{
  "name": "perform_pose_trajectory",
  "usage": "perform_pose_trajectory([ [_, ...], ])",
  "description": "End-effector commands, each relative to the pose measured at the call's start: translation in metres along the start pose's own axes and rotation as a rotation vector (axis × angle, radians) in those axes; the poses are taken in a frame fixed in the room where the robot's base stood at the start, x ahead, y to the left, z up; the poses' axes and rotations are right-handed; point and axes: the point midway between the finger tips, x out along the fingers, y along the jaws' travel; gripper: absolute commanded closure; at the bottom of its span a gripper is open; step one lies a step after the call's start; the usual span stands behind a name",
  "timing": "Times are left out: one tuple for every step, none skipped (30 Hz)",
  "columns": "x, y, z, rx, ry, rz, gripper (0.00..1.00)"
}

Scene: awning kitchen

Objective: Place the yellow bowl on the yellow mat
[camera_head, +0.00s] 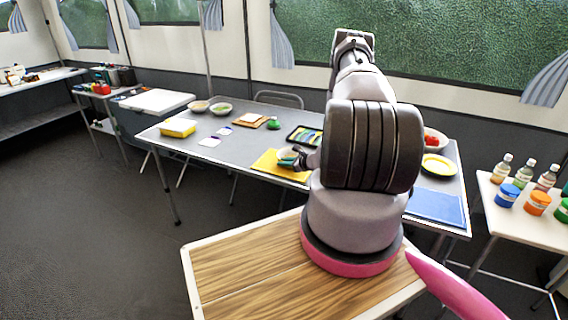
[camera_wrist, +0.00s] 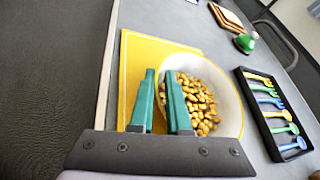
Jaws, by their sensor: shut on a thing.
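The yellow bowl (camera_wrist: 232,105) looks pale cream inside with a yellowish rim and is full of brown nuts. It is seen from above in the wrist view and small in the head view (camera_head: 289,153). My gripper (camera_wrist: 160,74) has teal fingers shut on its left rim, one finger inside and one outside. The yellow mat (camera_wrist: 135,62) lies flat under and left of the bowl; the bowl overlaps its right part. The mat also shows in the head view (camera_head: 267,163), partly hidden by my arm. I cannot tell whether the bowl touches the mat.
A black tray (camera_wrist: 262,118) of colourful utensils lies right of the bowl. A green object (camera_wrist: 244,43) and a bread board (camera_wrist: 226,17) are farther back. The table's front edge is close to the mat.

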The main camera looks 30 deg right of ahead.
Motion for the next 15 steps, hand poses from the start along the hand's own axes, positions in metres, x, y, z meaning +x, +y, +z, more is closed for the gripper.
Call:
perform_pose_trajectory([
  [0.0010,0.0002,-0.0014,0.000,-0.001,-0.001,1.00],
  [0.0010,0.0002,-0.0013,0.000,-0.001,-0.001,1.00],
  [0.0008,0.0001,-0.0010,0.000,-0.001,-0.001,1.00],
  [0.0007,0.0001,-0.0010,0.000,-0.001,-0.001,1.00],
  [0.0007,0.0001,-0.0009,0.000,0.000,0.000,1.00],
  [0.0006,0.0002,-0.0011,0.000,0.000,0.000,0.78],
  [0.0006,0.0002,-0.0010,0.000,0.000,0.000,0.66],
  [0.0006,0.0002,-0.0010,0.000,0.000,0.000,0.55],
  [0.0006,0.0002,-0.0009,0.000,0.000,0.000,0.54],
  [0.0005,0.0002,-0.0009,0.000,0.000,0.000,0.54],
  [0.0005,0.0002,-0.0009,0.000,0.000,0.000,0.54],
  [0.0005,0.0001,-0.0008,0.000,0.000,0.000,0.54],
  [0.0005,0.0001,-0.0008,0.000,0.000,0.000,0.54],
  [0.0005,0.0001,-0.0007,0.000,0.000,0.000,0.54],
  [0.0005,0.0001,-0.0007,0.000,0.000,0.000,0.54],
])
